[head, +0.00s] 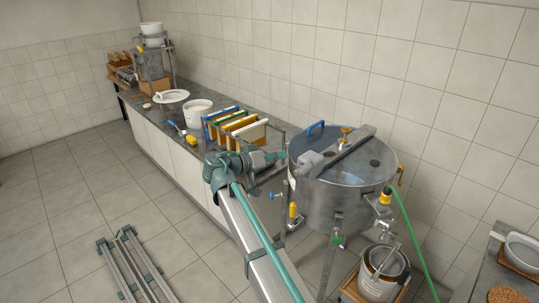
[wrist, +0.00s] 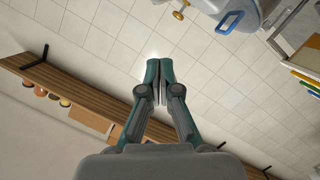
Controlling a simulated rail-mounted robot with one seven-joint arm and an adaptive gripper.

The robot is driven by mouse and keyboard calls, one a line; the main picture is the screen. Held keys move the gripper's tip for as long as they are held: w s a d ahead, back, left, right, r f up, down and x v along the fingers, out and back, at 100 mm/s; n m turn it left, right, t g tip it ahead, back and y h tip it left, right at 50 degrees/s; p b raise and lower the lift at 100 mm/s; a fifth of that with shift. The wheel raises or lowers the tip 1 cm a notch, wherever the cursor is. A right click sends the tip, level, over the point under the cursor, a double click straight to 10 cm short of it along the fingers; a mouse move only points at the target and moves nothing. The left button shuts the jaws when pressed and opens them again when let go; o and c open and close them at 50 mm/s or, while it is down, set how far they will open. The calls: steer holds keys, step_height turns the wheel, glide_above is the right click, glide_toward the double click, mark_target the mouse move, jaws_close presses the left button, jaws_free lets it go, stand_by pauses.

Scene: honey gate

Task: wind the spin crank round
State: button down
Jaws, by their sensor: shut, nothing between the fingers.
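A grey metal drum (head: 335,195) with a lid stands on legs right of the counter. My gripper (head: 279,157) is beside the drum's upper left side, apart from the yellow grip. In the wrist view my gripper (wrist: 160,62) is shut and empty, with the drum (wrist: 225,8) and blue handle (wrist: 230,21) at the upper right.
A rack of coloured frames (head: 240,127) stands on the counter close behind my gripper. Metal rails (head: 130,268) lie at lower left. The floor between is clear.

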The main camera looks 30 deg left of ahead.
mark_target(299, 172)
steer(key=w+d+f+p, duration=0.3)
steer(key=d+f, duration=0.1)
steer(key=shift+w+d+f, duration=0.15)
stand_by(0.6)
steer(key=shift+d+f+b, duration=0.2)
steer(key=shift+d+b, duration=0.1)
steer(key=shift+b, duration=0.6)
